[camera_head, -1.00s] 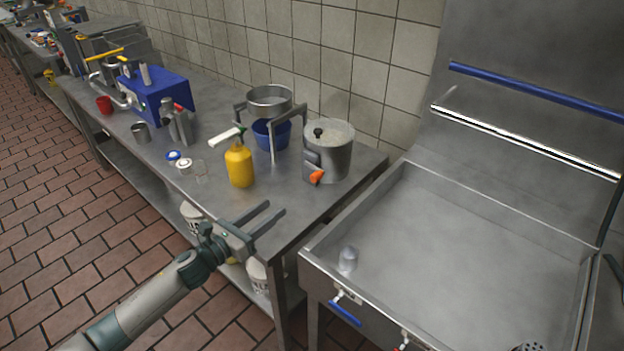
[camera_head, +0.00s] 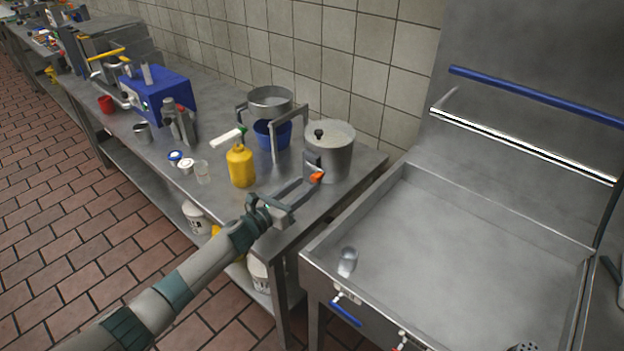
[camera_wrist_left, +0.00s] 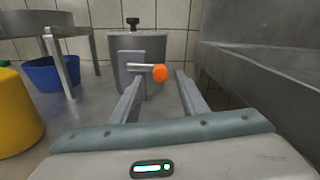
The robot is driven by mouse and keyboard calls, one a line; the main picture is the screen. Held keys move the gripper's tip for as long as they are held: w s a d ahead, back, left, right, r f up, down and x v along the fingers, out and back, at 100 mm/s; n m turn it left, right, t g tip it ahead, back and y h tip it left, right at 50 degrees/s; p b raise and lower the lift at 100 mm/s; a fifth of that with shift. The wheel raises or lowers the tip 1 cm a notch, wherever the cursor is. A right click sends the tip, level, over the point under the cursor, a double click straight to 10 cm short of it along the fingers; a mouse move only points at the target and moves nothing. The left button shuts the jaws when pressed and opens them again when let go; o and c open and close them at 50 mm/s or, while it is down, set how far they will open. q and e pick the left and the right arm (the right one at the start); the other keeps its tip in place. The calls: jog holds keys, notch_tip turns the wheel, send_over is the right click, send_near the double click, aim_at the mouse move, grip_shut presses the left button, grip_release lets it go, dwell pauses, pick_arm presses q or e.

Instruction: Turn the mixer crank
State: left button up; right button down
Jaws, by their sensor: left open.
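The mixer (camera_head: 337,157) is a grey metal pot with a lid and a black knob, standing near the right end of the steel table. Its crank has an orange handle (camera_head: 317,177) on the pot's front side. My left gripper (camera_head: 301,183) is open, its fingers reaching toward the handle. In the left wrist view the orange handle (camera_wrist_left: 160,73) shows ahead, between and beyond the two open fingers (camera_wrist_left: 158,92), with the mixer (camera_wrist_left: 138,50) behind it. I cannot tell whether a finger touches the handle. My right gripper is not in view.
A yellow bottle (camera_head: 240,166) stands left of my gripper. A metal stand with a sieve (camera_head: 270,101) and a blue bowl (camera_head: 263,135) are behind it. A blue machine (camera_head: 163,95) is farther left. A large steel basin (camera_head: 450,250) is at the right.

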aim_at(313, 180)
pick_arm(q)
jog(key=shift+x, duration=2.25)
grip_shut()
